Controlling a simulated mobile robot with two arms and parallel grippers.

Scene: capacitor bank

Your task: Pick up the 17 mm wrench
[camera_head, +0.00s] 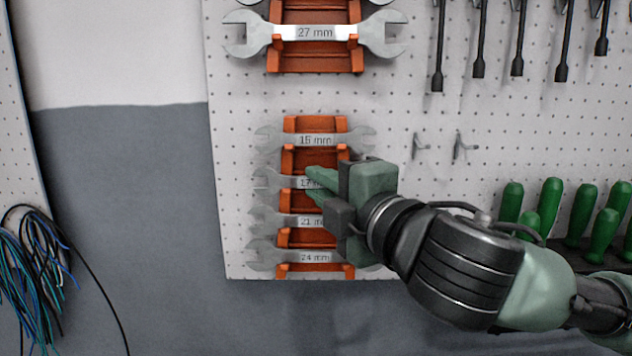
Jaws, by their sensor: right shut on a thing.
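The 17 mm wrench (270,179) lies level across the orange holder (315,160) on the pegboard, second from the top in the lower rack. Its left open end and part of its label show; its right part is hidden behind my gripper. My right gripper (318,187) reaches in from the right with its green fingers at the wrench's middle, shut on it. The wrench appears still in line with its slot; whether it is clear of the holder I cannot tell. My left gripper is not in view.
A wrench marked 15 or 16 mm (318,140) sits just above; the 21 mm (275,219) and 24 mm (268,256) wrenches sit close below. A 27 mm wrench (315,32) hangs higher. Green-handled tools (549,205) stand at right. Blue cables (35,260) hang at left.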

